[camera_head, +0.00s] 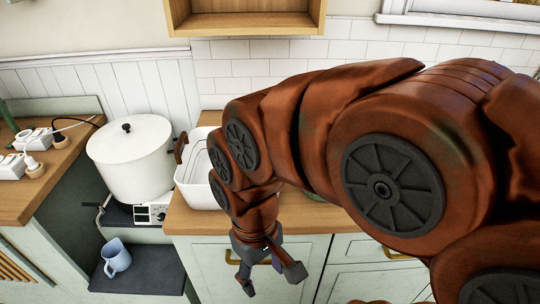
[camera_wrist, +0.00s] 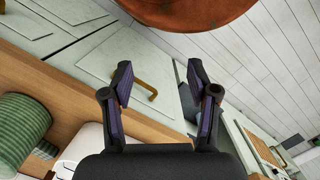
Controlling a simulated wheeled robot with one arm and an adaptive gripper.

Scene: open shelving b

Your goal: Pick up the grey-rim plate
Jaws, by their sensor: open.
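I cannot make out the grey-rim plate in either view; my arm covers much of the counter in the head view. My gripper (camera_head: 270,280) hangs in front of the pale green cabinets, beyond the counter's front edge, fingers pointing down. In the wrist view my gripper (camera_wrist: 160,72) has its two dark fingers spread wide with nothing between them. A cabinet door with a brass handle (camera_wrist: 147,88) shows behind the fingers.
A white pot (camera_head: 130,158) stands on a small appliance at left, with a blue mug (camera_head: 116,257) below. A white rectangular container (camera_head: 195,172) is on the wooden counter (camera_head: 190,219). A green striped round object (camera_wrist: 20,130) is at the wrist view's left. A wooden shelf (camera_head: 245,22) hangs above.

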